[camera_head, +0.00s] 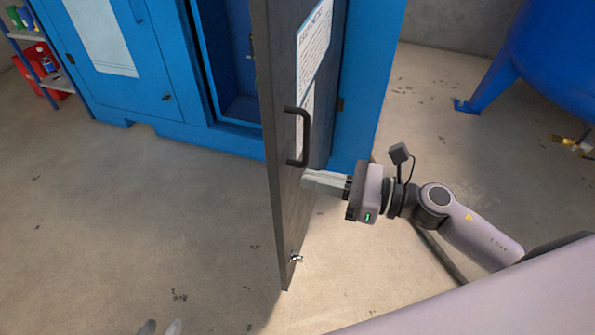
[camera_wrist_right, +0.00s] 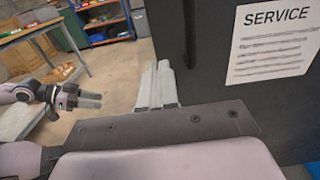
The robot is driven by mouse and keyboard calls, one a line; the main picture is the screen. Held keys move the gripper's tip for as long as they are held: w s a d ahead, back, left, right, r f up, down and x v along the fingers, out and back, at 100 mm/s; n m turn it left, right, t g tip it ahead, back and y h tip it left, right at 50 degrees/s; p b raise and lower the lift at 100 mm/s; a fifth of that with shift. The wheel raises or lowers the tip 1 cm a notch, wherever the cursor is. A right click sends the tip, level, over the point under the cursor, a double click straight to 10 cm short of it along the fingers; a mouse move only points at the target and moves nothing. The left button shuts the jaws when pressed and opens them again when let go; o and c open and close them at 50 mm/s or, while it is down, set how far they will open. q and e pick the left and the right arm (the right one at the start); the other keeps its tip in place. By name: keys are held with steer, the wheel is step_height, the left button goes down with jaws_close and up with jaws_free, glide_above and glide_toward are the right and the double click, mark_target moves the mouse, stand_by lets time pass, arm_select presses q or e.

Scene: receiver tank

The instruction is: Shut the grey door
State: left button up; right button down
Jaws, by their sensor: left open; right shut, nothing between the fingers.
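The grey door (camera_head: 272,190) stands wide open, swung out from the blue cabinet (camera_head: 355,90). It has a dark handle (camera_head: 291,136) and white notices on its right-hand face. In the right wrist view, the dark door panel (camera_wrist_right: 205,65) with a SERVICE sheet fills the right side. My right gripper (camera_head: 307,180) is shut and empty, its tips at the door's right-hand face just below the handle; I cannot tell whether they touch. Its fingers also show in the wrist view (camera_wrist_right: 160,72). My left gripper (camera_head: 160,327) is open and empty at the bottom edge; it also shows in the wrist view (camera_wrist_right: 90,100).
A blue tank (camera_head: 555,50) on legs stands at right. Another blue cabinet door (camera_head: 150,80) is at left, beside a shelf (camera_head: 30,35) with red items. The floor left of the door is clear. A workbench (camera_wrist_right: 30,35) shows in the wrist view.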

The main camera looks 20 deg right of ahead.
mark_target(280, 172)
steer(key=shift+x, duration=1.9)
steer(key=shift+a, duration=0.1)
